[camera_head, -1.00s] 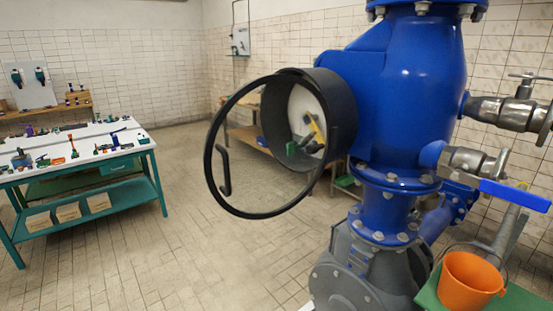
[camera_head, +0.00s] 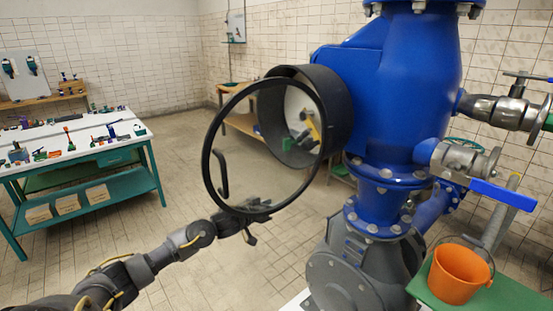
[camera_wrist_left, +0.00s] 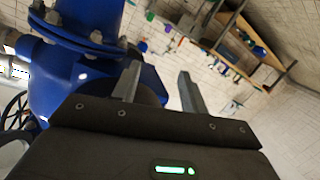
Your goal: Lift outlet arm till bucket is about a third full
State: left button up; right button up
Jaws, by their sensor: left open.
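The blue lever (camera_head: 503,194) on the right looks like the outlet arm. It slopes slightly down to the right from a silver valve (camera_head: 458,160) on the blue pipe body. The orange bucket (camera_head: 460,275) stands upright below it on a green stand (camera_head: 510,297). I see no water stream, and the bucket's fill level is unclear. My left gripper (camera_head: 252,229) is open and empty near the lower rim of the black ring, well left of the lever and bucket. Its two fingers (camera_wrist_left: 158,88) stand apart in the left wrist view. My right gripper is not in view.
The black ring (camera_head: 207,165) with its hooked handle is the open hatch cover beside the dark round opening (camera_head: 338,100). A grey flanged housing (camera_head: 345,275) stands between my left gripper and the bucket. A white-topped workbench (camera_head: 85,140) is at far left; the floor between is clear.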

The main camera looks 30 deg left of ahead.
pick_arm(q)
jog(key=s+d+r+m+t+h+p, duration=0.1)
jog(key=d+r, duration=0.1)
jog(key=r, duration=0.8)
jog(key=s+d+r+h, duration=0.1)
jog(key=d+r+h, duration=0.1)
jog(key=r, duration=0.8)
jog(key=x, duration=1)
jog(key=shift+w+b, duration=0.35)
jog(key=shift+w, duration=0.1)
jog(key=shift+x, duration=0.95)
